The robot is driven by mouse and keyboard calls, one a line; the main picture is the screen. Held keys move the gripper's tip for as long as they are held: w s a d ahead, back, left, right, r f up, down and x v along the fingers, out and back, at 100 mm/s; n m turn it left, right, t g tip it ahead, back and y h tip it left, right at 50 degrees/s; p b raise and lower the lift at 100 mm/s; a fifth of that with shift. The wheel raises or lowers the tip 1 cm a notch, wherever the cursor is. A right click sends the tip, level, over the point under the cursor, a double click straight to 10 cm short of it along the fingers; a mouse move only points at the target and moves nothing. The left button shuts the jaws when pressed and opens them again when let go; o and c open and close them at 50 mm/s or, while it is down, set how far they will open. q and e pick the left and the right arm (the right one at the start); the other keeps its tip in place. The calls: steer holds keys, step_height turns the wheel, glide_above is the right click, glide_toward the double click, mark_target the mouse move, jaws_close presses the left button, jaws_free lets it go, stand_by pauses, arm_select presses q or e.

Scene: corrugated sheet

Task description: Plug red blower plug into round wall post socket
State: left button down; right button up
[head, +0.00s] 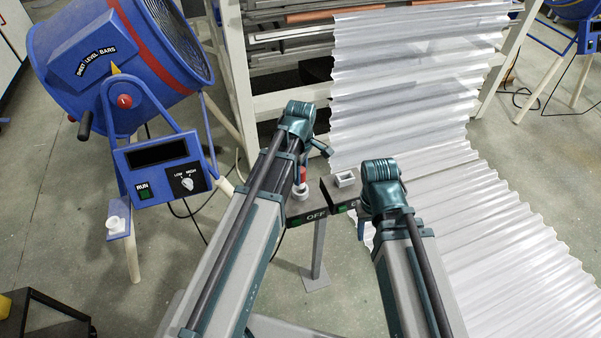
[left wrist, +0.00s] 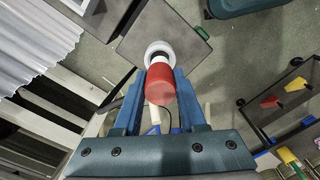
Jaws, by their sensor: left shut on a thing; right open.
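My left gripper (head: 302,170) is shut on the red plug (left wrist: 160,86), between its blue fingers in the left wrist view. The plug's white front end overlaps the white ring of the round socket (left wrist: 158,48). In the head view the red plug (head: 301,176) stands over the round socket (head: 299,192) on the left part of the grey wall post (head: 316,199). I cannot tell how deep it sits. A white square socket (head: 345,178) is on the post's right part. My right gripper (head: 362,222) is open beside the post's right end, its fingers partly hidden.
The blue blower (head: 105,60) with a red band and a control panel (head: 160,165) stands at the left. A white socket (head: 116,223) sits on its side bracket. Corrugated sheet (head: 400,80) hangs from a rack and spreads over the floor at right. A dark cart (head: 45,318) is bottom left.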

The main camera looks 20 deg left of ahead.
arm_select(q)
steer(key=shift+f+b, duration=2.1)
steer(key=shift+c, duration=2)
jaws_free()
steer(key=shift+r, duration=0.1)
step_height(320, 180, up, 14)
steer(key=p, duration=1.4)
steer(key=s+d+m, duration=0.5)
steer(key=s+m, duration=0.2)
steer(key=m, duration=0.2)
steer(key=s+d+m+y, duration=0.1)
steer(key=s+d+m, duration=0.4)
steer(key=m, duration=0.5)
steer(key=shift+s+d+m, duration=0.2)
steer(key=shift+s+m, duration=0.1)
steer(key=shift+s, duration=0.85)
